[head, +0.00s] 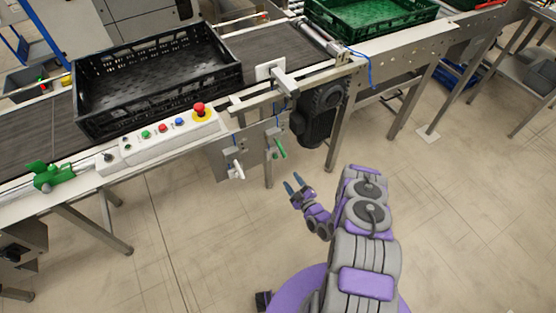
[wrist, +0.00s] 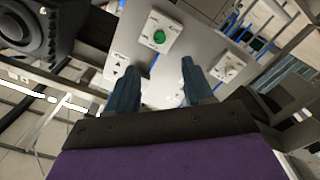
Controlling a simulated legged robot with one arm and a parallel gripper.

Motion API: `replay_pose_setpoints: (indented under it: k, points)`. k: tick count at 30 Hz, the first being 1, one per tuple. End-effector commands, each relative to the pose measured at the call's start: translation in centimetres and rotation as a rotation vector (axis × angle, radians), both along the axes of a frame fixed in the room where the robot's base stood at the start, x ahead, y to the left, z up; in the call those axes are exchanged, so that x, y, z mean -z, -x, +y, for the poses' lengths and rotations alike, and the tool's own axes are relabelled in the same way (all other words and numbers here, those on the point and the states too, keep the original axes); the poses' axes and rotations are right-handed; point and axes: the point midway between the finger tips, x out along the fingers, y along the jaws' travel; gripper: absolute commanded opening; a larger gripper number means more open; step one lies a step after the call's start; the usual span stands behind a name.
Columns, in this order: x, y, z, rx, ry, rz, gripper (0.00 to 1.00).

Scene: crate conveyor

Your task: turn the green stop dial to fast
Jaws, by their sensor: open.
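A grey metal panel (head: 258,150) hangs at the near side of the conveyor frame. A green handle, which looks like the green stop dial (head: 279,147), sticks out from its right side. In the wrist view the green dial (wrist: 159,37) shows nearly end-on, on a pale square plate, beyond the gap between my fingertips. A white handle (head: 238,170) sits on the panel's left side; it also shows in the wrist view (wrist: 228,68). My gripper (head: 293,182) is open and empty, in front of and below the green dial, apart from it. Dial markings are too small to read.
A black crate (head: 160,118) stands on the belt at left, and a green crate (head: 372,32) on the belt at upper right. A button box with a red emergency button (head: 199,108) lies along the conveyor edge. A dark motor (head: 318,112) hangs right of the panel.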

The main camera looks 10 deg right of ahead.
Motion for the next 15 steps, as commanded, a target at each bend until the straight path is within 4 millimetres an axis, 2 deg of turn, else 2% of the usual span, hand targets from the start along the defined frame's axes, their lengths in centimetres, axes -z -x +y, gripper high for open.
replay_pose_setpoints:
  k: [3, 15]
  points:
    - [-0.1, -2.4, 0.8, -0.003, -0.001, -0.008, 0.52]
    - [0.0, -9.6, 3.1, 0.0, 0.0, -0.004, 0.52]
